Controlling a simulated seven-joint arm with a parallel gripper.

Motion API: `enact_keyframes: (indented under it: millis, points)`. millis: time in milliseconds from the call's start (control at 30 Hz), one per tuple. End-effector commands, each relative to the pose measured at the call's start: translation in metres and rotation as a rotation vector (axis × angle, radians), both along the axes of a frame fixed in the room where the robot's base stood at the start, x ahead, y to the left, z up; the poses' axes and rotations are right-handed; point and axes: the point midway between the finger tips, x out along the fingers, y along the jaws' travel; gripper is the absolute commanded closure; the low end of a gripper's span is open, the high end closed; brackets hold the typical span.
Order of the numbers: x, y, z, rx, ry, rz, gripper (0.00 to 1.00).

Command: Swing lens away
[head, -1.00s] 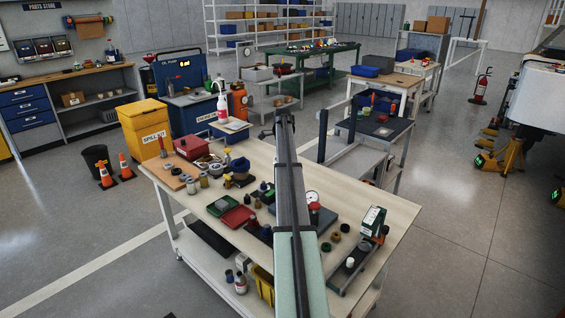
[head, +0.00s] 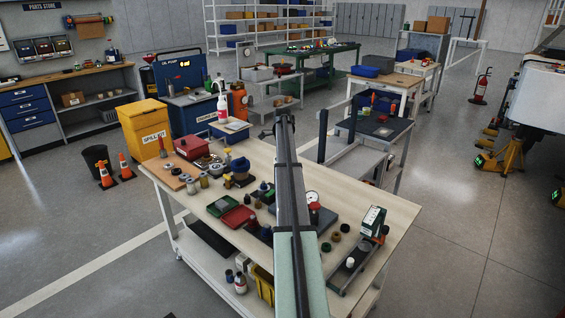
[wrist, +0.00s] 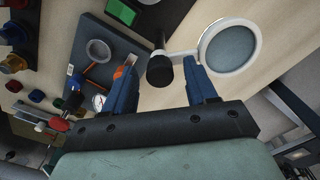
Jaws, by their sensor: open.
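In the wrist view a round lens (wrist: 231,47) with a pale rim sits at the upper right, joined by a short pale arm (wrist: 182,53) to a black knob (wrist: 160,70). My gripper (wrist: 160,72) is open, its two blue fingers apart on either side of the knob in the picture. I cannot tell whether either finger touches it. The lens lies just beyond the right fingertip.
The wooden workbench (head: 395,215) carries many small parts. A green block (wrist: 120,11) is near the top. A green-and-white box (head: 373,221) stands at the bench's right.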

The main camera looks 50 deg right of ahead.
Motion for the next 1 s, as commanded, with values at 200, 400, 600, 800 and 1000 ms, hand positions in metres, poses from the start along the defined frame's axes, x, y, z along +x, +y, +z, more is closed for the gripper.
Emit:
enact_keyframes:
  millis: [200, 400, 600, 800, 1000]
  points:
    - [0.000, 0.000, 0.006, 0.000, 0.000, 0.001, 0.43]
    - [0.001, -0.001, 0.033, -0.001, -0.001, 0.000, 0.43]
    - [0.001, -0.001, 0.073, -0.001, -0.001, 0.000, 0.43]
    - [0.001, -0.001, 0.109, -0.001, -0.001, 0.000, 0.43]
    - [0.000, 0.000, 0.131, -0.001, -0.001, 0.000, 0.43]
